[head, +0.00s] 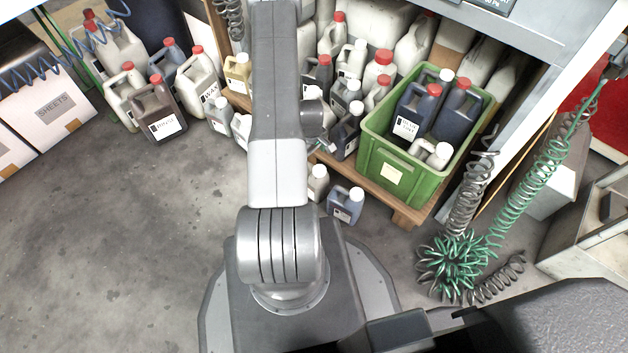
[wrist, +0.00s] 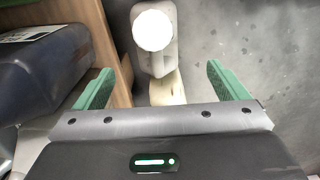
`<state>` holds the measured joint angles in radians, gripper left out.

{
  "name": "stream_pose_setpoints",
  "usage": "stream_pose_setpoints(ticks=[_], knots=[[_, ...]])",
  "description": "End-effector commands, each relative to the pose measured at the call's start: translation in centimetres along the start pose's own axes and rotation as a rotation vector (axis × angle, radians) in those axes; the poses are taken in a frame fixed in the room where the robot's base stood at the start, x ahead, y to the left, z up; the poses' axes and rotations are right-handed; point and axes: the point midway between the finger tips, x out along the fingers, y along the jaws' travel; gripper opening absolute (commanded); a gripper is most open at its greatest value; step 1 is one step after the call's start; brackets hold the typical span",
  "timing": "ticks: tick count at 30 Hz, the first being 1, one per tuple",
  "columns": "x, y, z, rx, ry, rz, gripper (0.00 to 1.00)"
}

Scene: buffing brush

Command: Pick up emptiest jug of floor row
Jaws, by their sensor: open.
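Small jugs stand on the floor along the shelf front: a grey one (head: 218,116), a pale one (head: 241,130) partly behind my arm, a cream one with a white cap (head: 317,186), and a blue-grey one (head: 345,206). My gripper (head: 325,146) is beside the shelf edge, above the floor row. In the wrist view it is open (wrist: 162,85), with nothing clamped. A pale translucent jug with a white cap (wrist: 155,58) lies ahead, roughly centred between the green fingers. A cream part shows nearer the palm. I cannot tell its fill level.
A low wooden shelf (head: 402,213) carries several jugs and a green crate (head: 428,182). In the wrist view, a dark jug (wrist: 45,70) and a wooden edge (wrist: 117,50) are close at left. Coiled hoses (head: 455,262) lie at right. Open floor (head: 120,220) is at left.

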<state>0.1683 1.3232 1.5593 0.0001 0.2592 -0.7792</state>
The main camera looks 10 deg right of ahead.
Motion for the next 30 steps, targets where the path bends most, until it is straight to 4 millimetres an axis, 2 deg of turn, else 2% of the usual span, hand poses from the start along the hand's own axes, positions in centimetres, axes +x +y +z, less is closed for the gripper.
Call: stream_pose_setpoints(ticks=[1, 6, 16, 24, 30], knots=[[1.6, 0.0, 0.1, 0.0, -0.002, -0.001, 0.94], [4.6, 0.0, 0.0, 0.0, -0.001, -0.001, 0.94], [6.8, 0.2, 0.0, 0.001, 0.0, 0.0, 0.94], [10.7, 0.7, 0.0, 0.0, 0.0, 0.0, 0.94], [11.1, 0.7, 0.0, 0.0, 0.001, 0.001, 0.94]])
